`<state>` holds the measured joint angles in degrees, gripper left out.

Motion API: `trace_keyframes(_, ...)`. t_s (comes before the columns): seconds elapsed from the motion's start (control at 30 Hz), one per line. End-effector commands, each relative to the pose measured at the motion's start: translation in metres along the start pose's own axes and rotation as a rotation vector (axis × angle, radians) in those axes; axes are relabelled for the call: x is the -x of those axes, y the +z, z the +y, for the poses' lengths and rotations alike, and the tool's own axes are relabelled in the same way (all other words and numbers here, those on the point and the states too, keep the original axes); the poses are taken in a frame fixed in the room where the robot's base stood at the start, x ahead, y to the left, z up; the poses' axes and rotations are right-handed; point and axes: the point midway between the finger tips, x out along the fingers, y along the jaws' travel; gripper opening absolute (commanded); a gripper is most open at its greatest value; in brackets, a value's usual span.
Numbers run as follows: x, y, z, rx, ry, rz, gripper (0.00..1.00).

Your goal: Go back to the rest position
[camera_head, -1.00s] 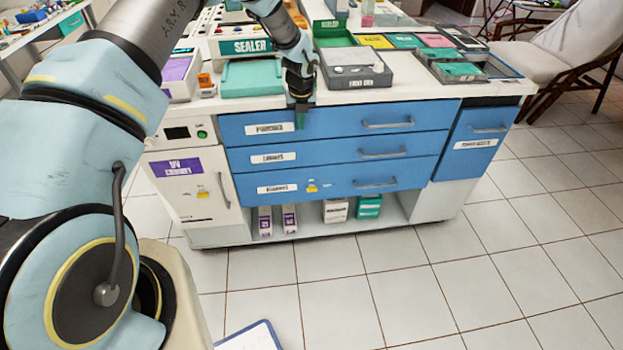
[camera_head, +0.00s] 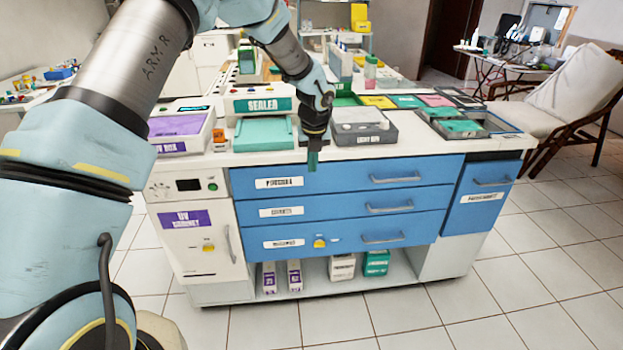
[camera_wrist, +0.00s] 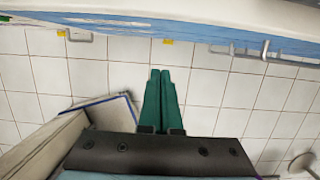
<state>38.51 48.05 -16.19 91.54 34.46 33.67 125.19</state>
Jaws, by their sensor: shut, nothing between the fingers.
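My gripper (camera_head: 312,160) hangs fingers down in front of the cabinet's top blue drawer, near the counter's front edge in the head view. In the wrist view its two green fingers (camera_wrist: 163,100) lie together with nothing between them. Below them I see tiled floor. My arm reaches in from the left of the head view.
The white cabinet (camera_head: 190,290) has blue drawers (camera_head: 330,210), all shut. On its counter stand a sealer (camera_head: 262,105), a grey light box (camera_head: 362,128), a UV box (camera_head: 180,128) and trays (camera_head: 462,128). A chair (camera_head: 575,100) stands right. Floor in front is clear.

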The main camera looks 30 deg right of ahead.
Motion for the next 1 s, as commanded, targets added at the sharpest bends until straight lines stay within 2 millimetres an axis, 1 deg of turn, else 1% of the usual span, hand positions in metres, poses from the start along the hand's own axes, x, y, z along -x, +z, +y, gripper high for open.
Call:
trace_keyframes(0.1,0.01,0.0,0.0,0.0,0.0,0.0,0.0)
trace_keyframes(0.33,0.015,0.0,0.002,0.01,0.001,0.001,0.0)
trace_keyframes(0.37,0.016,0.0,0.005,0.026,0.003,0.001,0.0)
trace_keyframes(0.47,0.025,-0.001,0.029,0.164,0.014,0.006,0.0)
trace_keyframes(0.57,0.041,-0.007,0.074,0.44,0.033,0.014,0.0)
trace_keyframes(0.6,0.05,-0.012,0.096,0.583,0.043,0.018,0.0)
trace_keyframes(0.63,0.056,-0.017,0.113,0.697,0.051,0.02,0.0)
trace_keyframes(0.67,0.062,-0.022,0.13,0.814,0.059,0.02,0.0)
trace_keyframes(0.7,0.071,-0.03,0.151,0.97,0.07,0.021,0.0)
trace_keyframes(0.77,0.083,-0.045,0.183,1.209,0.087,0.02,0.0)
trace_keyframes(0.8,0.091,-0.055,0.202,1.367,0.096,0.017,0.0)
trace_keyframes(0.87,0.103,-0.074,0.231,1.61,0.111,0.012,0.0)
trace_keyframes(0.9,0.111,-0.087,0.248,1.772,0.121,0.007,0.0)
trace_keyframes(0.97,0.123,-0.108,0.273,2.017,0.133,-0.004,0.0)
trace_keyframes(1.0,0.13,-0.123,0.287,2.182,0.14,-0.011,0.0)
